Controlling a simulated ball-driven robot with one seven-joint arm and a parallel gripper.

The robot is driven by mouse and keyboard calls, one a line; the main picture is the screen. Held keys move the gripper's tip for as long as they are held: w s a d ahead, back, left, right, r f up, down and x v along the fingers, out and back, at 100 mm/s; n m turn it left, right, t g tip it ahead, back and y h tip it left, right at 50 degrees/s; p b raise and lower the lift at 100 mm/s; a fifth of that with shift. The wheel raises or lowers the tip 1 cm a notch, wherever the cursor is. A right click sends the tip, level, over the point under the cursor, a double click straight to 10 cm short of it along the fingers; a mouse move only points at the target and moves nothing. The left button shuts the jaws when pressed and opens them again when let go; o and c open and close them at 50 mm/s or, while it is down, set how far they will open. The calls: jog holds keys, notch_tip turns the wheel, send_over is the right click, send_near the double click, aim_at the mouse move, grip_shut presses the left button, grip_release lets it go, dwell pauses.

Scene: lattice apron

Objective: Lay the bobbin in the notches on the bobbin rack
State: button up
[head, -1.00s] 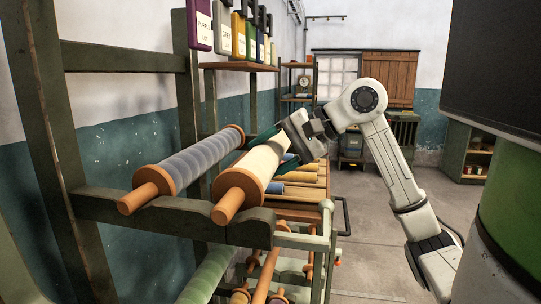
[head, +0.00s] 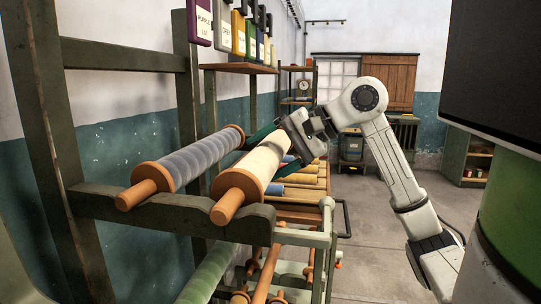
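The cream bobbin (head: 258,165), with orange end discs and an orange axle, lies lengthwise at the front rail of the dark green bobbin rack (head: 160,210). My gripper (head: 268,154) reaches in from the right, its dark green fingers on either side of the bobbin's roll, apparently closed on it. The bobbin's near axle end sticks out over the rail; I cannot tell whether it rests in the notch or is slightly above it. Its far end is hidden behind my gripper. A blue-grey bobbin (head: 195,160) lies beside it on the left, on the same rack.
A shelf (head: 238,69) with labelled coloured containers is above the rack. More bobbins (head: 300,179) lie behind, and a green roll (head: 208,275) lies below. A pale green rail frame (head: 327,225) stands right of the rack. Floor (head: 365,235) is clear to the right.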

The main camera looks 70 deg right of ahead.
jog(key=shift+o, duration=1.3)
jog(key=shift+f, duration=0.1)
jog(key=b+v, duration=0.1)
jog(key=v, duration=0.9)
jog(key=shift+s+r, duration=0.25)
jog(key=shift+s, duration=0.1)
jog(key=shift+d, duration=0.1)
